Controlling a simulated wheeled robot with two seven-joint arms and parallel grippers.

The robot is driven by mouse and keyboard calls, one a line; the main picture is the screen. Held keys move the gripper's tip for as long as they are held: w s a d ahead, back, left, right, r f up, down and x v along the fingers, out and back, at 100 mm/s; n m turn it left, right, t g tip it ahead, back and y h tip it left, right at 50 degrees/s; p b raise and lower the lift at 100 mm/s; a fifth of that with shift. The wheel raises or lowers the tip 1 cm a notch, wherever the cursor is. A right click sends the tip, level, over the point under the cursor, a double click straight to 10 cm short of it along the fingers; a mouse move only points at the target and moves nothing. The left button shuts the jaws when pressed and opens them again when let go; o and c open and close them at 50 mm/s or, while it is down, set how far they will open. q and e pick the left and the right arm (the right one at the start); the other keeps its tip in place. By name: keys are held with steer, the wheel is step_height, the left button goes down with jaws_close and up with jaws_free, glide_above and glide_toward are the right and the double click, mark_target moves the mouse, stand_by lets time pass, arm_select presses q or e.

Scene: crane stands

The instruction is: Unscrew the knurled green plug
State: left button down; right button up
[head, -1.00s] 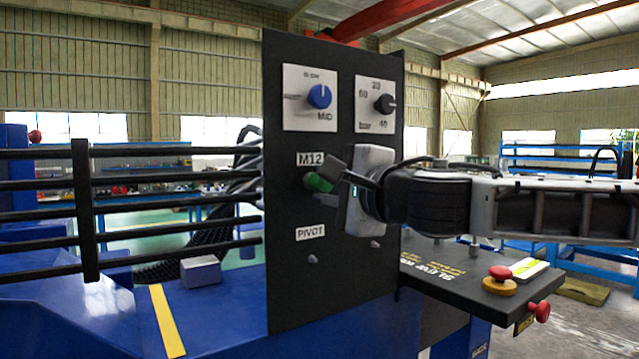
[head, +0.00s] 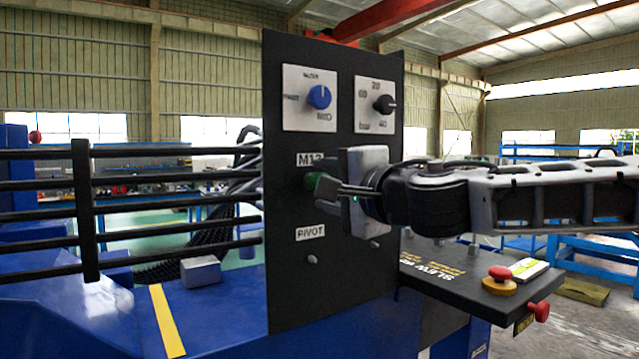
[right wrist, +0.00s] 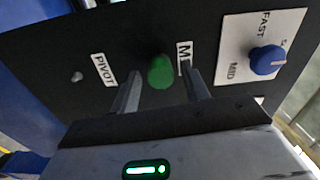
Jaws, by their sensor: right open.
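The green plug (head: 314,182) sits in the dark upright panel (head: 290,270), below the M12 label (head: 309,159) and above the PIVOT label (head: 310,232). In the head view my right gripper (head: 328,190) is in front of it and hides part of it. In the right wrist view the plug (right wrist: 161,71) shows between the two open fingers (right wrist: 160,88) of my right gripper, one on each side, with a gap to each. Its knurling is too small to make out. My left gripper is not in view.
Above the plug are a blue knob (head: 319,97) and a black knob (head: 385,104) on white plates. A ledge (head: 450,277) with red buttons (head: 500,273) juts out at the right. Black rails (head: 85,210) stand at the left.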

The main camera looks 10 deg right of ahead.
steer(key=m, duration=3.1)
steer(key=shift+r, duration=0.1)
jaws_close()
